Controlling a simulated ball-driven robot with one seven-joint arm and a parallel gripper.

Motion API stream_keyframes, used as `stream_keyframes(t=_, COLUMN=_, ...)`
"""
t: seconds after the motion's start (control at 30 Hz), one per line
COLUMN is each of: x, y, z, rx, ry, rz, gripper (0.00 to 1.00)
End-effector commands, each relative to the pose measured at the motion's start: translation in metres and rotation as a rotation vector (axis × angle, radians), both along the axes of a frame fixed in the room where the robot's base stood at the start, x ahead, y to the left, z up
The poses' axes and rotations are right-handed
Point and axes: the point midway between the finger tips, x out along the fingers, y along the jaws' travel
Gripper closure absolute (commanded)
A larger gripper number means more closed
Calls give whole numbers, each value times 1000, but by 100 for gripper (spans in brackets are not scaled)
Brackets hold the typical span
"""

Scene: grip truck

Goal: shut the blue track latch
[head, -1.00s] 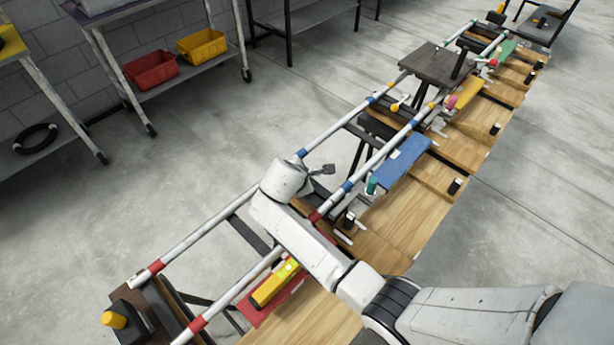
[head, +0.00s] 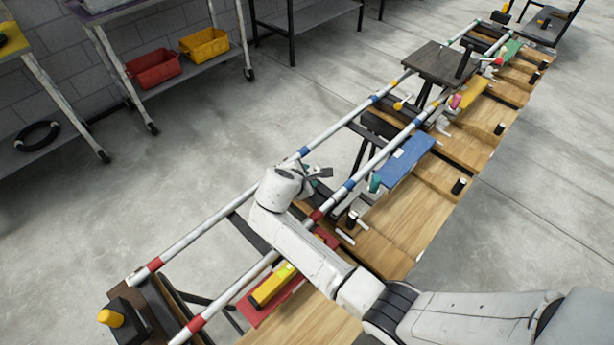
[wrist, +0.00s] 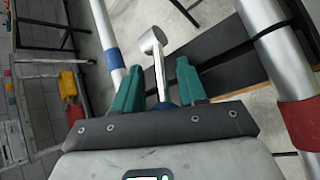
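In the wrist view a silver lever (wrist: 158,68) with a rounded head rises from a blue foot (wrist: 167,104); I take it as the blue track latch. My gripper (wrist: 158,80) is open, with one teal finger on each side of the lever and visible gaps beside it. The lever stands up between the fingers in this view. In the head view my gripper (head: 311,185) is between the two rails, near the blue bands, and mostly hidden by my wrist. The latch's foot is hidden there.
Two long pale rails (head: 211,227) with coloured bands run diagonally. Wooden boards (head: 400,215) and a blue panel (head: 405,160) lie along the right rail. A dark platform (head: 440,60) spans the rails farther off. Open floor (head: 240,120) lies left.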

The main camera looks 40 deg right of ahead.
Motion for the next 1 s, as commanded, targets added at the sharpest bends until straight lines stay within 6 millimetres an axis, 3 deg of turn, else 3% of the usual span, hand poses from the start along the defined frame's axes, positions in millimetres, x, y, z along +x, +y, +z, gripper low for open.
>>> stream_keyframes(t=0.63, x=-4, y=1, z=-3, rx=31, ry=13, rz=-2, gripper=49)
stream_keyframes(t=1.0, x=-2, y=-6, z=16, rx=298, ry=17, rz=-2, gripper=49)
